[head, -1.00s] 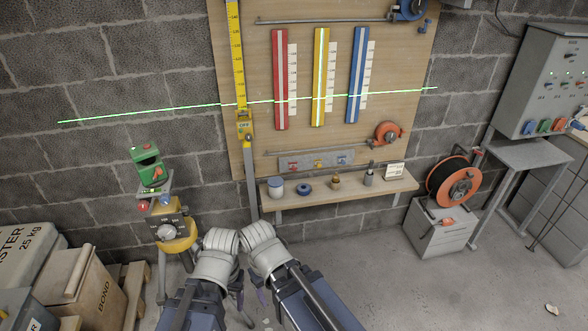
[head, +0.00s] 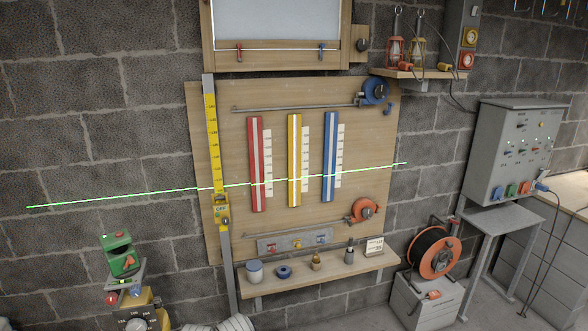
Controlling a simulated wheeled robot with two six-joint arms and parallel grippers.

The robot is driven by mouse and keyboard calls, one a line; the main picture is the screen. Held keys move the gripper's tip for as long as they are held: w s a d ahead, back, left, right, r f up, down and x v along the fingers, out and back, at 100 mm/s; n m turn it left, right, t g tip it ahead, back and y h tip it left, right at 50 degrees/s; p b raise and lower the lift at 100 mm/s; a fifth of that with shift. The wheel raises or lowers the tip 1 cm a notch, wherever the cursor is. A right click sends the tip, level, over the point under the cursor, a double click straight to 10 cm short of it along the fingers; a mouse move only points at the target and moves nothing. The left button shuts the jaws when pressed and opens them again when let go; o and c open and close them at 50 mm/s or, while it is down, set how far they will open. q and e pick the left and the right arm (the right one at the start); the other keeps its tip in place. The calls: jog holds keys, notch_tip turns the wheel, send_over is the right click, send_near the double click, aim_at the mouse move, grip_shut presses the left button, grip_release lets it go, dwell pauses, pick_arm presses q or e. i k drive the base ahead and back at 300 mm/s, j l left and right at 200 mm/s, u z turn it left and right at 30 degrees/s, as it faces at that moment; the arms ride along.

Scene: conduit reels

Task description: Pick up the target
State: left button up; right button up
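No thing in view is clearly marked as the target, so I cannot tell which one it is. A yellow measuring staff (head: 211,150) stands upright against the wooden board, with a small yellow device (head: 221,209) on it. A green laser line crosses the staff, the board and the wall. A green device (head: 119,254) stands at the lower left above a yellow and grey unit (head: 137,315), partly cut off by the bottom edge. Neither gripper is in view; only a pale part of my arm shows at the bottom edge.
The wooden board (head: 285,95) carries red (head: 257,165), yellow (head: 295,160) and blue (head: 330,155) strips. Below it a shelf (head: 325,271) holds small items. An orange cable reel (head: 435,252) sits on a grey box (head: 425,299). A grey control cabinet (head: 515,150) stands at the right.

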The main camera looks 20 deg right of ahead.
aim_at(272, 247)
jog(key=i+l+u, duration=0.4)
jog(key=i+l, duration=0.15)
jog(key=i+l+u, duration=0.2)
jog(key=l, duration=0.25)
jog(key=i+l+u, duration=0.2)
jog(key=l, duration=0.2)
jog(key=i+l+u, duration=0.2)
jog(key=l, duration=0.25)
